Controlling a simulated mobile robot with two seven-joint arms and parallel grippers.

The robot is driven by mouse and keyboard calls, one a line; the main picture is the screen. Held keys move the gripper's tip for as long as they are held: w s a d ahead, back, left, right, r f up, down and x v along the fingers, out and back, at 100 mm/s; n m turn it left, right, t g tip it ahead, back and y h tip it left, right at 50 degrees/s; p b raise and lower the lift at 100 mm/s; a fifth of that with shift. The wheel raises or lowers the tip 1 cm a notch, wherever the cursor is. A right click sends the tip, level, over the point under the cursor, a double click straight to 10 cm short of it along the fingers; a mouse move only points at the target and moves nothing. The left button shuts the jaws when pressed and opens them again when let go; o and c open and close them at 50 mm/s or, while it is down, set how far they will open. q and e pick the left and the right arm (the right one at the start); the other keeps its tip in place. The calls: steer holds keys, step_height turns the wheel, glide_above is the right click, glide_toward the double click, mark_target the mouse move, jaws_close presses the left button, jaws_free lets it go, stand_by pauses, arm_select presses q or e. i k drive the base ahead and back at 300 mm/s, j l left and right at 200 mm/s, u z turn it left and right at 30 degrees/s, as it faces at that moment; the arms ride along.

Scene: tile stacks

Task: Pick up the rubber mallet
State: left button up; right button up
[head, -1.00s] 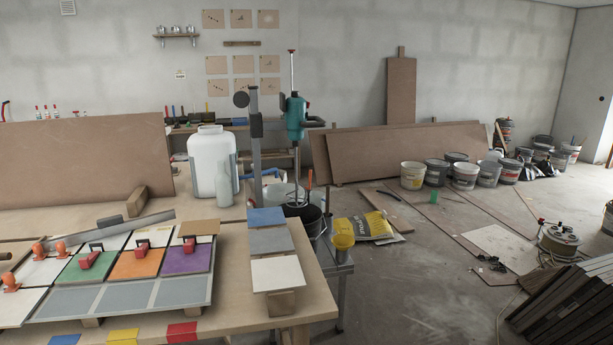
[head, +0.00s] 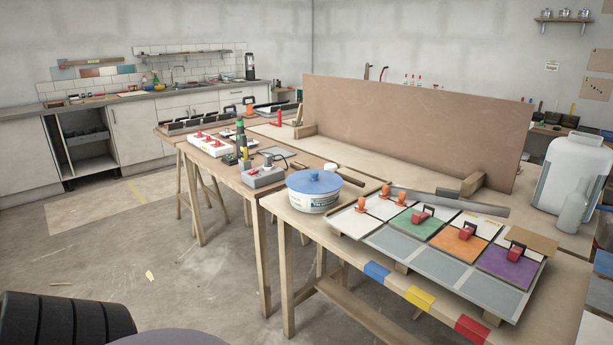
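No rubber mallet can be made out for certain. A slim dark handle-like thing (head: 349,180) lies on the workbench just behind the blue-lidded white tub (head: 314,198). It is small and partly hidden by the tub, so I cannot tell whether it is the mallet. Neither of my grippers shows in the head view.
The workbench (head: 355,264) carries a tiled panel (head: 422,263) with red and orange clamps on it. A second bench behind holds power tools (head: 264,174). A large brown board (head: 410,135) stands at the back of the workbench. Open floor (head: 165,270) lies at left.

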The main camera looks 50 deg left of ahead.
mark_target(331, 167)
steer(key=u, duration=1.5)
